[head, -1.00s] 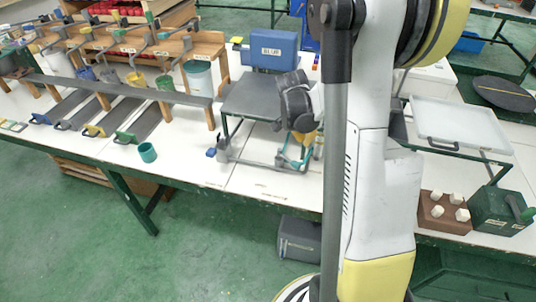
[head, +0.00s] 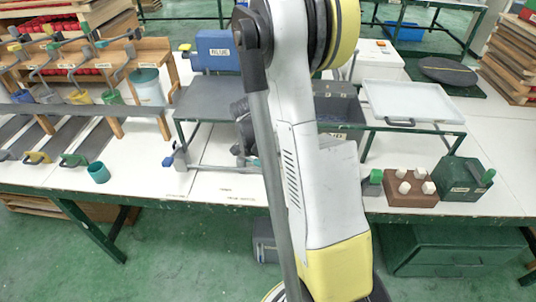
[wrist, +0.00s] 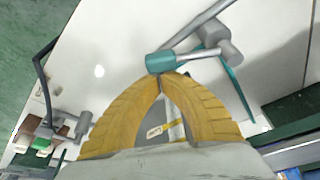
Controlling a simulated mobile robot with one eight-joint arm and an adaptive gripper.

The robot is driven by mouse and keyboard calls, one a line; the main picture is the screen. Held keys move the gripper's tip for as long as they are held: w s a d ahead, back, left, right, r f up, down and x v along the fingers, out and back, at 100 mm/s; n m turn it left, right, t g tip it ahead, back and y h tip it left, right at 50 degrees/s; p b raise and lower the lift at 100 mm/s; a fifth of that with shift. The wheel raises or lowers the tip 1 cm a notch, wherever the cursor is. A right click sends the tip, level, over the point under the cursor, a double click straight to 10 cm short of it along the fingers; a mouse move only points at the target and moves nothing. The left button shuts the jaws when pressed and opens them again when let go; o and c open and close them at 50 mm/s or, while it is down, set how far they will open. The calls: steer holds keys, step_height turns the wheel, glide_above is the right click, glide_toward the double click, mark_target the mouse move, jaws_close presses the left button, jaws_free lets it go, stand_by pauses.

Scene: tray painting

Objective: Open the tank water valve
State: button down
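In the wrist view, the two ribbed yellow fingers of my gripper (wrist: 162,76) come together at their tips. A teal cylinder end on a grey lever (wrist: 165,62) lies right at the fingertips; I cannot tell whether they touch, and nothing shows clearly between the fingers. In the head view, my arm hides the fingers. A blue labelled tank (head: 219,50) stands behind a grey plate. A pipe with a blue-ended fitting (head: 168,162) runs below it. Another fitting with a green end (head: 376,176) sits right of my arm. Which one is the water valve is unclear.
A white tray (head: 412,100) rests on a green frame at right. A brown block with white pegs (head: 411,188) and a green box (head: 465,186) stand near the front edge. A teal cup (head: 98,173) and several sloped grey channels are at left.

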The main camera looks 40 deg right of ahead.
steer(key=shift+s+a+m, duration=0.2)
steer(key=shift+a+m, duration=0.25)
steer(key=shift+m, duration=0.15)
stand_by(0.3)
steer(key=shift+s+a+m+g+b, duration=0.15)
steer(key=shift+a+m+g, duration=0.2)
steer(key=shift+m, duration=0.2)
steer(key=shift+s+a+m+g+b, duration=0.15)
steer(key=shift+a+m+g, duration=0.1)
steer(key=shift+a+m, duration=0.25)
steer(key=a+m+g, duration=0.1)
steer(key=a+m, duration=0.2)
steer(key=m, duration=0.1)
steer(key=shift+a+m+b, duration=0.2)
steer(key=shift+m+b, duration=0.05)
steer(key=shift+b, duration=0.05)
steer(key=shift+w+a, duration=0.2)
steer(key=shift+a, duration=0.65)
steer(key=shift+w+a, duration=0.35)
steer(key=shift+a, duration=0.35)
steer(key=shift+a, duration=0.1)
